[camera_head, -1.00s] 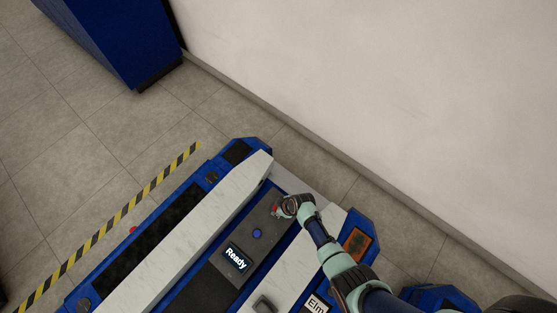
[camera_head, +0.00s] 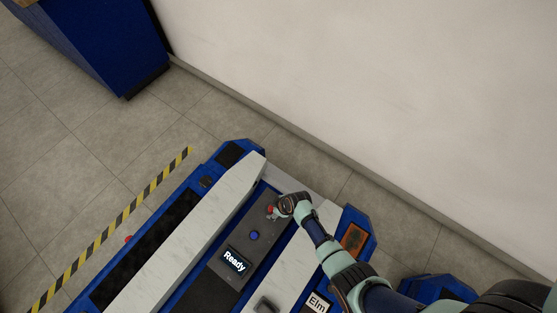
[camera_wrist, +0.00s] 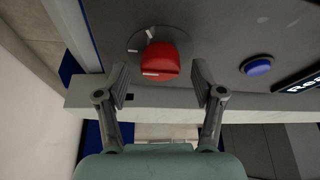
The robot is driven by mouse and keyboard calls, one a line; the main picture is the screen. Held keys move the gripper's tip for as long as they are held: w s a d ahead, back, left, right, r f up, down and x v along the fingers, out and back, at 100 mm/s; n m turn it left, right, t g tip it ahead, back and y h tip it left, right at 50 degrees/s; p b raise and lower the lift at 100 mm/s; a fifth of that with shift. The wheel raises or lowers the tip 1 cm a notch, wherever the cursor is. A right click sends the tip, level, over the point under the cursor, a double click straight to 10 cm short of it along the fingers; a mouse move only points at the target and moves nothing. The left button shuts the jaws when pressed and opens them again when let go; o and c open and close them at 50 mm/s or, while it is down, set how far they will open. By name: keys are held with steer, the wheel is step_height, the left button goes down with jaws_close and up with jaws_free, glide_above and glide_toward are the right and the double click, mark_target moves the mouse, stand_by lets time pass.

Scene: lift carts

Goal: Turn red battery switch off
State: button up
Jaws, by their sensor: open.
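The red battery switch (camera_wrist: 163,60) is a red rotary knob on a dark round base plate on the cart's grey panel. It shows large in the wrist view. In the head view it is a small red spot (camera_head: 270,209), partly hidden by my gripper (camera_head: 277,211). In the wrist view my gripper (camera_wrist: 160,82) is open, with one finger on each side of the knob's lower part. Gaps show between both fingers and the knob, and I cannot tell the exact depth.
A blue button (camera_wrist: 258,66) sits right of the switch, beside a display reading "Ready" (camera_head: 234,261). White rails (camera_head: 190,225) flank the panel. A white wall (camera_head: 380,90) stands behind the cart. A blue cabinet (camera_head: 95,45) is at upper left, with clear floor between.

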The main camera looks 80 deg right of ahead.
steer(key=v, duration=1.1)
steer(key=shift+r, duration=0.1)
